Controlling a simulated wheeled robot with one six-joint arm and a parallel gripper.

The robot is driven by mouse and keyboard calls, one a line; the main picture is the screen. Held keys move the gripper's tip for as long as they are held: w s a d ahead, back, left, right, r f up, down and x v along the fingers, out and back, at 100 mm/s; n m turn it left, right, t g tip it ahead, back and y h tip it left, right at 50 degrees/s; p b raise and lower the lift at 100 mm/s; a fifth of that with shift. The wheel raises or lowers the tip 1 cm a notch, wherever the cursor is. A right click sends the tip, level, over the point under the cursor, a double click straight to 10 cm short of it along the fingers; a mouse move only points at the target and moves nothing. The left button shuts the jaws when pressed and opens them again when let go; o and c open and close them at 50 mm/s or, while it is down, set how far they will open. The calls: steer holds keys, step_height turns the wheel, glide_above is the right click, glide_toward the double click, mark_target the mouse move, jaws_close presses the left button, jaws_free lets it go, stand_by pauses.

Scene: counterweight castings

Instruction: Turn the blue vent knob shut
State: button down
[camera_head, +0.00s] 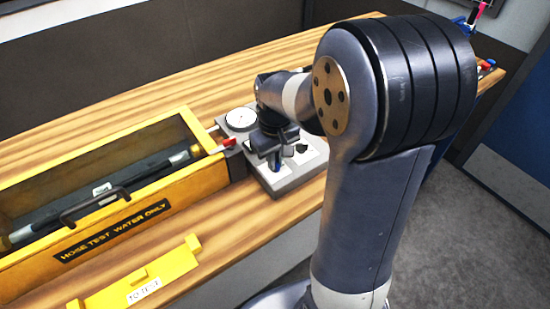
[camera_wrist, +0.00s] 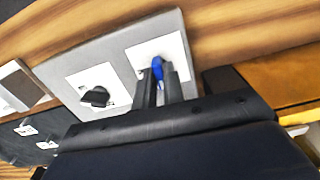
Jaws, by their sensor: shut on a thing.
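The blue vent knob (camera_wrist: 157,67) sits on a white plate (camera_wrist: 140,54) of the grey panel (camera_wrist: 60,61). In the wrist view its blue tip shows at the ends of my gripper's fingers (camera_wrist: 165,88). The fingers are shut on the knob and hide much of it. In the head view my gripper (camera_head: 273,160) points down onto the panel (camera_head: 284,187), and a bit of blue shows under it. I cannot read how far the knob is turned.
A black knob (camera_wrist: 95,97) sits on the neighbouring plate; it also shows in the head view (camera_head: 301,148). A round gauge (camera_head: 241,118) and a red-handled valve (camera_head: 230,143) are close by. The yellow hose box (camera_head: 120,225) stands left of the panel, with a yellow bracket (camera_head: 150,280) in front.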

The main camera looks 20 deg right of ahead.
steer(key=m, duration=0.8)
steer(key=shift+m+p, duration=0.3)
steer(key=shift+p, duration=0.05)
steer(key=m, duration=0.4)
steer(key=shift+m, duration=2.3)
steer(key=c, duration=1.5)
jaws_free()
